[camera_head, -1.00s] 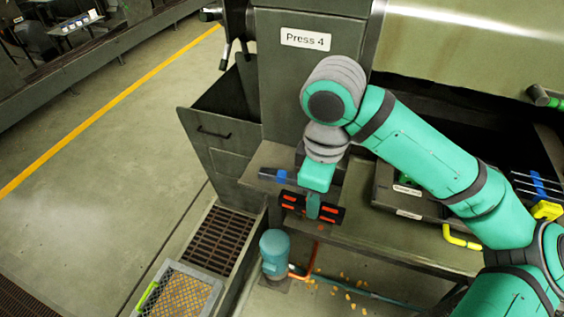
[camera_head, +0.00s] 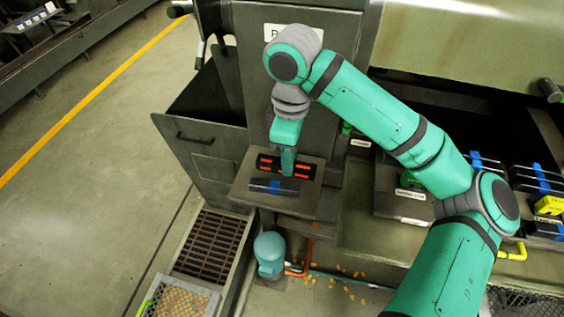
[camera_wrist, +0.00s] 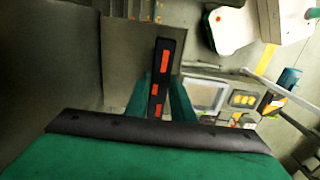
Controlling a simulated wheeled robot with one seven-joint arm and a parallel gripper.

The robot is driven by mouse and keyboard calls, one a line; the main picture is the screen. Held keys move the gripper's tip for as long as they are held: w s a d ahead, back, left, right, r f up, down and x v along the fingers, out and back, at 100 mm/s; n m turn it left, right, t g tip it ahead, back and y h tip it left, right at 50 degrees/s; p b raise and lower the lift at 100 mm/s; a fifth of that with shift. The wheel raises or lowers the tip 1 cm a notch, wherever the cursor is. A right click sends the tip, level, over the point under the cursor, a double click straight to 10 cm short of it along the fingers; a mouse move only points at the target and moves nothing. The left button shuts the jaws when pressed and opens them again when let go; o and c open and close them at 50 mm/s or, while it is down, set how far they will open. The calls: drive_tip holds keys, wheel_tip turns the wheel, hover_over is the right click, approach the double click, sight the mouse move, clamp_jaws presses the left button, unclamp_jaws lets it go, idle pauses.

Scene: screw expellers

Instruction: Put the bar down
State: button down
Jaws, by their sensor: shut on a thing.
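A dark bar with orange-red patches (camera_head: 266,161) is held in my gripper (camera_head: 288,165), over the small ledge (camera_head: 312,203) below the press's front panel. I cannot tell whether it touches the ledge. In the wrist view the bar (camera_wrist: 165,62) stands between the two green fingers of my gripper (camera_wrist: 161,98), which are shut on it. Part of the bar is hidden behind the fingers in the head view. A second dark bar with a blue band (camera_head: 274,187) lies on the ledge, just in front of the held bar.
An open dark bin (camera_head: 205,135) stands left of the ledge. Right of it is a dark tray with labels (camera_head: 400,205), and further right several blue-banded bars (camera_head: 535,178). A teal motor (camera_head: 270,253) and a floor grate (camera_head: 212,243) are below.

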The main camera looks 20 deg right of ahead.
drive_tip(key=w+f, duration=0.6)
drive_tip(key=shift+w+d+f, duration=0.25)
drive_tip(key=shift+w+d, duration=0.1)
drive_tip(key=shift+w+f, duration=0.15)
drive_tip(key=shift+f, duration=1.5)
drive_tip(key=shift+f, duration=0.2)
drive_tip(key=c, duration=1.5)
unclamp_jaws()
drive_tip(key=shift+c, duration=0.2)
drive_tip(key=shift+r, duration=0.15)
wheel_tip(320, 180, up, 12)
